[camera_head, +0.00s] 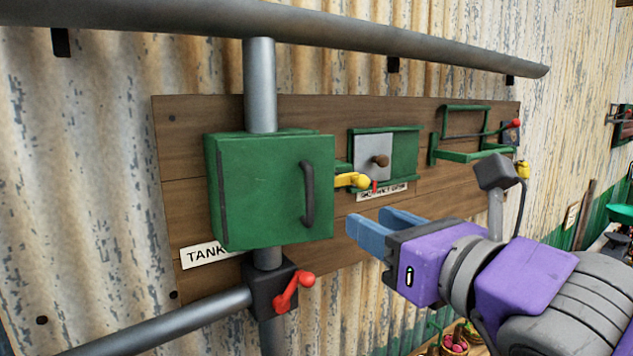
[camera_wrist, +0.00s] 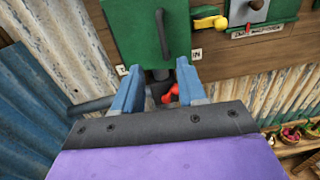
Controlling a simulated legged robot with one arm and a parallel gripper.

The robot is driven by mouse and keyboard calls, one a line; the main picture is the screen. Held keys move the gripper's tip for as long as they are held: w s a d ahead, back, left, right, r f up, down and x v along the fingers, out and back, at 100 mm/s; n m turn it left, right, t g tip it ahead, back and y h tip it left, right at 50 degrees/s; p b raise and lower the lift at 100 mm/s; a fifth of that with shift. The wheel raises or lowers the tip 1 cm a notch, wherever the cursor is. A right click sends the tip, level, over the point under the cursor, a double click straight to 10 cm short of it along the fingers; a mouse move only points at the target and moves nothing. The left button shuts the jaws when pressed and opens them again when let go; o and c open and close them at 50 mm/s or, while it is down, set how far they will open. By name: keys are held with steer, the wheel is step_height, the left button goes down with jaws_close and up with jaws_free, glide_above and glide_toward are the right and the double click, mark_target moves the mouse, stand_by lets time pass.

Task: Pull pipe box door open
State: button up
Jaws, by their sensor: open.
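The green pipe box (camera_head: 228,194) is mounted on a wooden board around a vertical grey pipe. Its door (camera_head: 275,195) looks shut and carries a dark vertical handle (camera_head: 308,194) near its right edge. In the wrist view the door (camera_wrist: 140,38) is at the top, with the handle (camera_wrist: 162,34) just above and between my fingers. My gripper (camera_head: 372,228) is open and empty, with blue fingers. It is to the right of and below the handle, apart from it. The wrist view also shows both fingers (camera_wrist: 157,80) spread below the box. The box interior is hidden.
A yellow lever (camera_head: 352,180) sticks out just right of the box. A red valve handle (camera_head: 293,290) is on the pipe below. A grey-and-green slide panel (camera_head: 373,160) and a green bracket (camera_head: 466,150) are further right. A long pipe (camera_head: 300,28) runs above.

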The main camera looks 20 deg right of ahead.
mark_target(312, 189)
steer(key=p+x, duration=0.2)
steer(key=x, duration=0.5)
steer(key=p+x, duration=0.2)
steer(key=x, duration=0.5)
steer(key=shift+w+d, duration=0.15)
steer(key=shift+w, duration=0.15)
steer(key=shift+w+r, duration=0.1)
steer(key=shift+w, duration=0.8)
steer(key=shift+a, duration=0.25)
jaws_close()
